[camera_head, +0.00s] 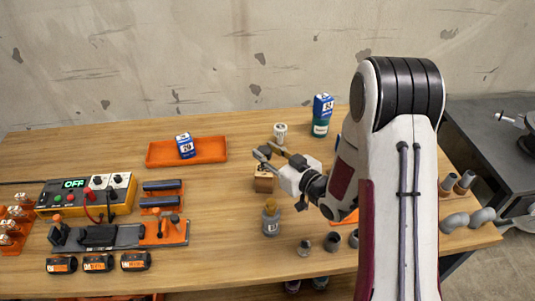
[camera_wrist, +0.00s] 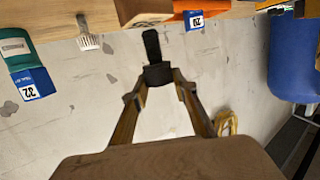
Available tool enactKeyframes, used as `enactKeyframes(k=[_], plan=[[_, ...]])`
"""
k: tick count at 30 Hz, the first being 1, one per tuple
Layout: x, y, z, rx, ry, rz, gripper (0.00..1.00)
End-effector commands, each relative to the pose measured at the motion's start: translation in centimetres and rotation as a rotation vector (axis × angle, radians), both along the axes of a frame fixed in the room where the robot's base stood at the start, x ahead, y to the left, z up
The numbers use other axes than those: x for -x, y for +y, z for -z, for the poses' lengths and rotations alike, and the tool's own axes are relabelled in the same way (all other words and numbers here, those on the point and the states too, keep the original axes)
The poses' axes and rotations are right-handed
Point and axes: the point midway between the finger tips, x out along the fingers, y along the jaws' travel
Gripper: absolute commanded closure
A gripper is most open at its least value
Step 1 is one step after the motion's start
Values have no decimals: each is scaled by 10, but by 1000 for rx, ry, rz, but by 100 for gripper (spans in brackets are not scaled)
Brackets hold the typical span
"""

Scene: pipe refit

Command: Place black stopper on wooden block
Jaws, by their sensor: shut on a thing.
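In the wrist view, my gripper (camera_wrist: 160,88) is shut on the black stopper (camera_wrist: 155,62). The stopper has a wide body between the fingertips and a narrower part sticking out beyond them. In the head view, my gripper (camera_head: 266,156) is over the middle of the table, just above the small wooden block (camera_head: 264,183). The block's upper part is partly hidden behind the gripper. In the wrist view the block (camera_wrist: 142,12) shows at the top edge, apart from the stopper. In the head view the stopper is too small to make out clearly.
A green and blue bottle (camera_head: 321,118) is at the back. An orange tray (camera_head: 214,150) holds a blue box (camera_head: 185,147).

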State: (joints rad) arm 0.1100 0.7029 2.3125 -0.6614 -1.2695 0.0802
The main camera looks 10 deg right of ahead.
Motion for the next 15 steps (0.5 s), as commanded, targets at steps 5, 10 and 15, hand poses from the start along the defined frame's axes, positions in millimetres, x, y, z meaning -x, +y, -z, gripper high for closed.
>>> enactKeyframes(k=[5,10,15], plan=[[0,0,7,-1,0,1,90],[0,0,7,0,-1,1,90],[0,0,7,0,-1,1,90]])
